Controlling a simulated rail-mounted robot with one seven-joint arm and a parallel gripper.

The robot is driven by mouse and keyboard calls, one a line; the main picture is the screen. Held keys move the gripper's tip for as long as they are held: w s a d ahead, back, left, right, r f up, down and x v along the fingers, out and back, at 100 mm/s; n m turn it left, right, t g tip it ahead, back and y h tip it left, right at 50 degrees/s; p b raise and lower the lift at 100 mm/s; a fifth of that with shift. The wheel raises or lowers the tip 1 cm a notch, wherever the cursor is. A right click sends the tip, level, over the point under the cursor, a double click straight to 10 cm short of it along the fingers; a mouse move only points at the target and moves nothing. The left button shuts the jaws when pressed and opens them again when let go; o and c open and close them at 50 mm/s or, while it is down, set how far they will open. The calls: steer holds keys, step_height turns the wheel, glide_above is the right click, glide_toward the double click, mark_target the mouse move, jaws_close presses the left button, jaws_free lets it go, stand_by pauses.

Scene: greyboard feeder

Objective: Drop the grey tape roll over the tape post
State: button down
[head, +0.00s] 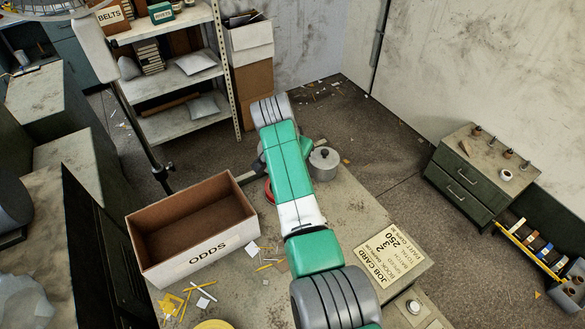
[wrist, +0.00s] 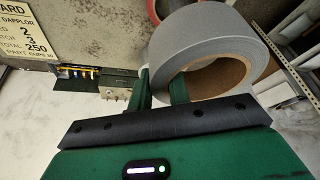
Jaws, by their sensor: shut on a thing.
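The grey tape roll (wrist: 190,42) fills the upper middle of the wrist view, with its brown cardboard core facing partly towards the camera. My gripper (wrist: 161,84) is shut on the roll's wall, one green finger outside and the other inside the core. No other post is clearly visible on the bench.
An open ODDS box (head: 195,262) stands left of the arm. A red ring-like thing (head: 269,191) is partly hidden by the arm. A job card (head: 389,254) lies on the bench (head: 352,208), with bare surface around it. A drawer cabinet (head: 463,182) stands at the right.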

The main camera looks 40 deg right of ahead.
steer(key=shift+f+b, duration=0.65)
steer(key=shift+f, duration=1.85)
steer(key=c, duration=1.6)
jaws_free()
steer(key=p+v, duration=0.2)
steer(key=v, duration=1.1)
steer(key=shift+r+p, duration=0.15)
steer(key=shift+p, duration=0.15)
steer(key=shift+w+d, duration=0.1)
